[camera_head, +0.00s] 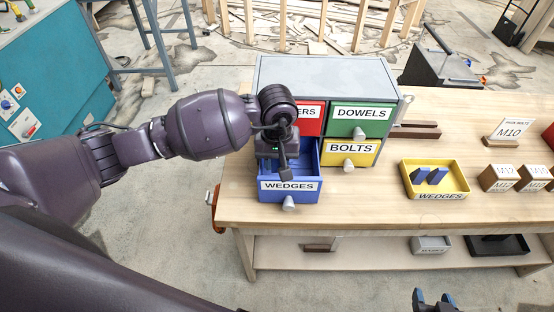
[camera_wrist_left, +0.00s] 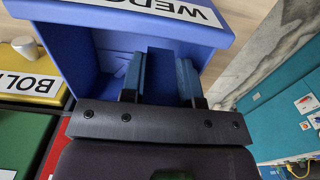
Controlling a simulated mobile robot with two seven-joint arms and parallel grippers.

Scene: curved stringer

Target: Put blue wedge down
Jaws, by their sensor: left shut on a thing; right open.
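The blue WEDGES drawer (camera_head: 262,191) is pulled open at the lower left of the small cabinet. My left gripper (camera_head: 283,168) points down into it. In the left wrist view, the left gripper (camera_wrist_left: 160,88) is shut on a blue wedge (camera_wrist_left: 160,68), held between its two fingers inside the drawer (camera_wrist_left: 75,45). I cannot tell whether the wedge touches the drawer floor. In the head view the arm hides the held wedge. My right gripper (camera_head: 433,299) is open and empty at the bottom edge, away from the table.
The cabinet (camera_head: 325,75) also has red, green DOWELS (camera_head: 360,114) and yellow BOLTS (camera_head: 352,151) drawers, all shut. A yellow WEDGES tray (camera_head: 451,189) with two blue wedges (camera_head: 428,176) stands to the right. Labelled wooden blocks (camera_head: 497,178) stand beyond it.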

